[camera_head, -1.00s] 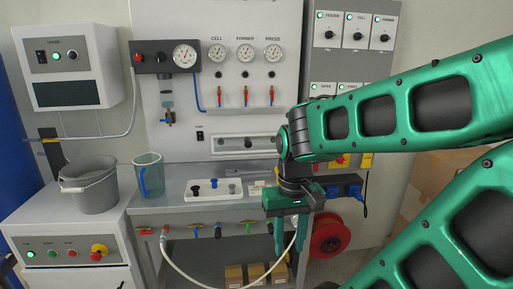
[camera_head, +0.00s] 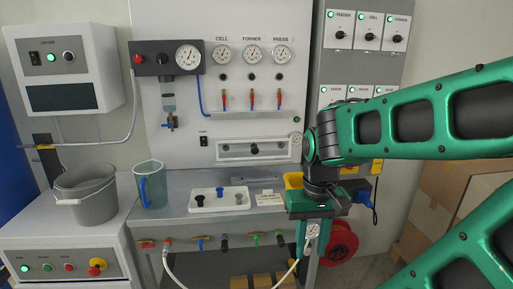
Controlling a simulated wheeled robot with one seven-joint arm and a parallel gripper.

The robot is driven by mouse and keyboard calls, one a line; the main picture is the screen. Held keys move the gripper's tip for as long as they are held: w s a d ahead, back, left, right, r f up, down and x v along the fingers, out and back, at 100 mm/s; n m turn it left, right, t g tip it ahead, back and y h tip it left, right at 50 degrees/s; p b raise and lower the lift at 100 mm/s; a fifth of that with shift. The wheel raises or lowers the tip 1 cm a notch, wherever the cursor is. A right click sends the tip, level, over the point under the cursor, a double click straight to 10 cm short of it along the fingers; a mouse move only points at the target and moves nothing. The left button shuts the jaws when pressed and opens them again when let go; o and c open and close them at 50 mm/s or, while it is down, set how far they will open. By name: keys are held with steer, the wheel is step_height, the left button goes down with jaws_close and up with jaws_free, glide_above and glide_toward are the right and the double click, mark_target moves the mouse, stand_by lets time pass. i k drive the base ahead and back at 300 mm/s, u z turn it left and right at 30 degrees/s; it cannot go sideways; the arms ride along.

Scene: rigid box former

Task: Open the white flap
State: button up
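A white tray (camera_head: 219,198) with dark and blue pieces lies on the bench below the flap. A blue-handled jug (camera_head: 151,185) and a grey bucket (camera_head: 86,196) stand left. Several valves line the bench front, with a white hose (camera_head: 180,281) below. A red reel (camera_head: 341,244) is at right.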

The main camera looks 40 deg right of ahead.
mark_target(254, 150)
steer(key=i, duration=0.85)
steer(key=u, duration=0.05)
